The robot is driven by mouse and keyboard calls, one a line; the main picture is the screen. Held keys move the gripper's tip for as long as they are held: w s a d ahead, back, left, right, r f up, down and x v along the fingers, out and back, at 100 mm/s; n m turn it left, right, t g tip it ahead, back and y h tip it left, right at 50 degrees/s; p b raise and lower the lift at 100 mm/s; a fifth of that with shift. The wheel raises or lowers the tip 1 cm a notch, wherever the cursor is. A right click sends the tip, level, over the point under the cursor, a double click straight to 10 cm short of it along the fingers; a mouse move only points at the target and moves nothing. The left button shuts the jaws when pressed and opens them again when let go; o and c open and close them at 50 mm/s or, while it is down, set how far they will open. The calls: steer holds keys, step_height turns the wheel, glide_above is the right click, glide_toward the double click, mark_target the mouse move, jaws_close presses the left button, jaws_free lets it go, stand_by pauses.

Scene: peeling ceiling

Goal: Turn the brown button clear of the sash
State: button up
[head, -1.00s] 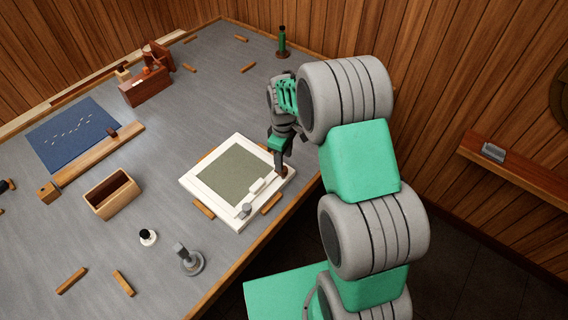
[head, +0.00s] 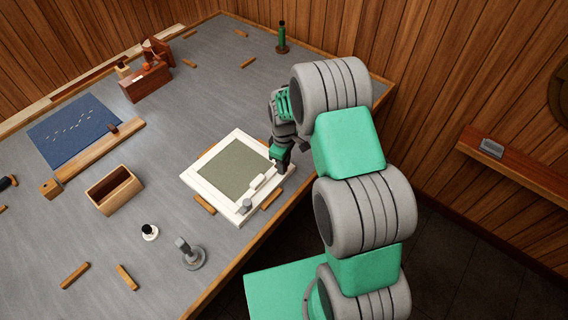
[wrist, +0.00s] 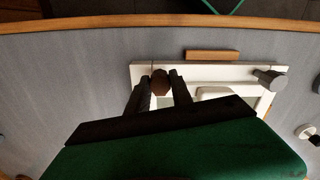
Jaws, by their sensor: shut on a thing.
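The brown button (wrist: 160,82) sits at the edge of the white framed sash (head: 205,188), whose panel is grey-green. In the wrist view, the button shows between the two dark fingers of my gripper (wrist: 161,80). My gripper is shut on it, with one finger on each side. In the head view my gripper (head: 281,168) comes down at the right corner of the frame and hides the button. How far the button overlaps the sash cannot be told.
A grey knob (head: 245,205) and a pale block (head: 257,181) sit on the frame near my gripper. Wooden strips (head: 271,199) lie beside the frame. A wooden box (head: 114,190) and a grey stand (head: 192,256) are to the left. The table's wooden edge is close by.

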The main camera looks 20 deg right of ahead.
jaws_close()
steer(key=shift+m+b, duration=0.4)
steer(key=m+b, duration=0.2)
steer(key=shift+f+m, duration=0.15)
steer(key=shift+m, duration=0.15)
steer(key=m+b, duration=0.3)
steer(key=m, duration=0.2)
steer(key=m+b, duration=0.2)
steer(key=m, duration=0.3)
steer(key=shift+a, duration=0.1)
steer(key=shift+r+m+b, duration=0.2)
steer(key=shift+m+b, duration=0.55)
steer(key=shift+m, duration=1.55)
steer(key=o, duration=0.7)
jaws_free()
